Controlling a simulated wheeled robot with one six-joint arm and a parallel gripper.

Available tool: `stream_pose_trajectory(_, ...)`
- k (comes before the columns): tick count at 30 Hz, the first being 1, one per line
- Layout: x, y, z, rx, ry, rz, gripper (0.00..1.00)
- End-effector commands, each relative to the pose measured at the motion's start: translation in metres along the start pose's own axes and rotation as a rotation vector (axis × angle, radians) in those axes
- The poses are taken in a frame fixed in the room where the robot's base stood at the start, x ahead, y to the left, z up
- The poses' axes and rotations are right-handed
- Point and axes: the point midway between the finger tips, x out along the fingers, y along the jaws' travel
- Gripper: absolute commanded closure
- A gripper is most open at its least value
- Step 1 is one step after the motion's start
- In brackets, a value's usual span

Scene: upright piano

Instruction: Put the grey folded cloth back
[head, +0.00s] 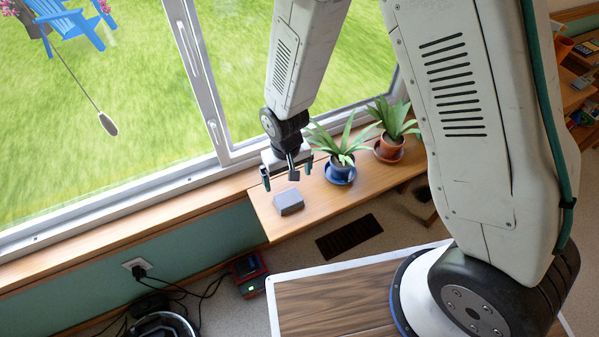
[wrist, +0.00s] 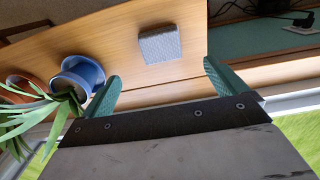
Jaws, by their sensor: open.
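The grey folded cloth (head: 288,201) lies as a small flat block on the wooden window shelf (head: 262,205), near its left end. It also shows in the wrist view (wrist: 160,44), just beyond the fingertips and between their lines. My gripper (head: 284,180) is above the shelf, behind the cloth on the window side, with its fingers spread and nothing between them. In the wrist view the two green fingers (wrist: 160,80) stand apart, not touching the cloth. No upright piano shows in either view.
A plant in a blue pot (head: 341,169) stands just right of my gripper, its leaves close to it. A plant in a terracotta pot (head: 390,146) is farther right. The window frame (head: 215,150) is close behind. The shelf in front of the cloth is clear.

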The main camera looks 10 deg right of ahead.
Motion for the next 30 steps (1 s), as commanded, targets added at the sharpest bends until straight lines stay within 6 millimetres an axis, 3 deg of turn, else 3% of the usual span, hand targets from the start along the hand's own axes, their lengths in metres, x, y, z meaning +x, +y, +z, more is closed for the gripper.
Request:
stream_pose_trajectory(7, -0.006, 0.002, 0.000, 0.002, 0.001, 0.000, 0.03)
stream_pose_trajectory(10, -0.025, 0.009, -0.002, 0.012, 0.010, -0.002, 0.03)
stream_pose_trajectory(14, -0.077, 0.032, -0.001, 0.044, 0.028, -0.005, 0.03)
stream_pose_trajectory(20, -0.171, 0.076, 0.026, 0.099, 0.051, -0.005, 0.03)
stream_pose_trajectory(24, -0.227, 0.102, 0.060, 0.138, 0.067, -0.002, 0.03)
stream_pose_trajectory(30, -0.290, 0.131, 0.123, 0.194, 0.090, 0.004, 0.03)
